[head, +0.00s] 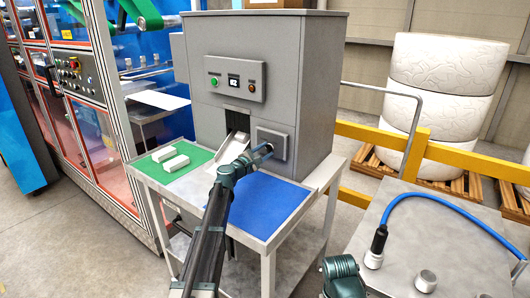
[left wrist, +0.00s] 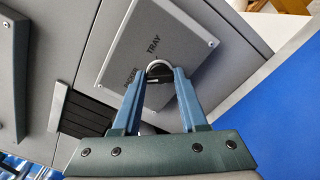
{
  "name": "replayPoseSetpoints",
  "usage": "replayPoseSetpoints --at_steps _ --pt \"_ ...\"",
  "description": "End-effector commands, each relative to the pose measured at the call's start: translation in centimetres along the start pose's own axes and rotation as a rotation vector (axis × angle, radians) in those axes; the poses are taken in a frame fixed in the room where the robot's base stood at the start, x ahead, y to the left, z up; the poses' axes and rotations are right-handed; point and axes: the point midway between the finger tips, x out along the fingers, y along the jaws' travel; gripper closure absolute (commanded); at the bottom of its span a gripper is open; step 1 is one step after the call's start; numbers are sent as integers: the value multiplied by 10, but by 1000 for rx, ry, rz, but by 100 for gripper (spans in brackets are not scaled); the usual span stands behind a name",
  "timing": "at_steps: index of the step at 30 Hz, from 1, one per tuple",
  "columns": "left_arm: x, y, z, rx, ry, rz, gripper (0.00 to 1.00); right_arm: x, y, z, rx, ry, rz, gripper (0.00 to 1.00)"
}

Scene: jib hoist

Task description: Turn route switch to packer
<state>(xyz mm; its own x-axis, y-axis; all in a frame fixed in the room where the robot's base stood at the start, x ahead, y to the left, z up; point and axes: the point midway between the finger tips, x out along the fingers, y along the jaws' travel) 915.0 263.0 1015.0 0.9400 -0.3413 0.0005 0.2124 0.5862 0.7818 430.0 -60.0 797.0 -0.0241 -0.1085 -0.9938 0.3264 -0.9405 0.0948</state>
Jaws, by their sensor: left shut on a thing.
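The route switch plate (head: 279,137) is a grey square on the lower right front of the grey machine (head: 245,119). In the left wrist view the plate (left wrist: 183,35) appears tilted and carries the words TRAY and PACKER. The round switch knob (left wrist: 158,68) is grey with a dark part below, between the two words. My left gripper (head: 266,149) reaches the plate, and its blue fingers (left wrist: 158,82) are closed on the knob from both sides. The fingers partly hide the knob and the word PACKER, so I cannot tell which word it points at.
A table with a green mat (head: 150,167) and a blue mat (head: 266,204) stands under the machine. Two white blocks (head: 166,158) lie on the green mat. A chute (head: 232,152) is left of the switch. A yellow rail (head: 360,134) and a metal bench (head: 440,240) are at right.

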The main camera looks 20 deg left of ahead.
Motion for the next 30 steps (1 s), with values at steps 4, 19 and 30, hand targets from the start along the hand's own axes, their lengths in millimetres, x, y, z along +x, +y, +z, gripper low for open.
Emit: replayPoseSetpoints --at_steps 4,19,30 --pt "-1 0 -1 -61 2 0 100 0 0 0 0 0 0 50" --pt "-1 0 0 -127 2 -1 100 0 0 0 0 0 0 50" --pt "-1 0 0 -127 1 -1 32 0 0 0 0 0 0 50"
